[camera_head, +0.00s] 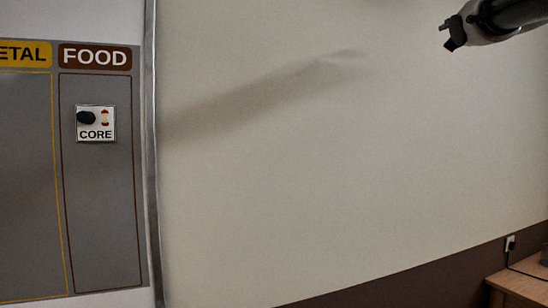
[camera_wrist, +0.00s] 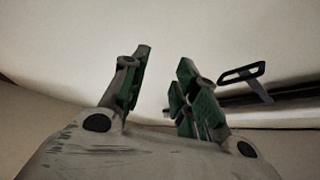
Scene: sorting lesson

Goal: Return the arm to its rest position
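My gripper (camera_head: 450,34) is at the upper right of the head view, at the end of my dark arm, in front of the bare pale wall. In the wrist view my gripper (camera_wrist: 165,58) shows two fingers with green pads standing apart. The space between them is empty, so it is open and holds nothing. Most of my arm is outside the head view.
A grey sorting board (camera_head: 105,215) with a FOOD column hangs at the left, with a CORE card (camera_head: 95,123) on it. A wooden desk (camera_head: 520,287) stands at the lower right. A dark looped object (camera_wrist: 242,75) shows in the wrist view.

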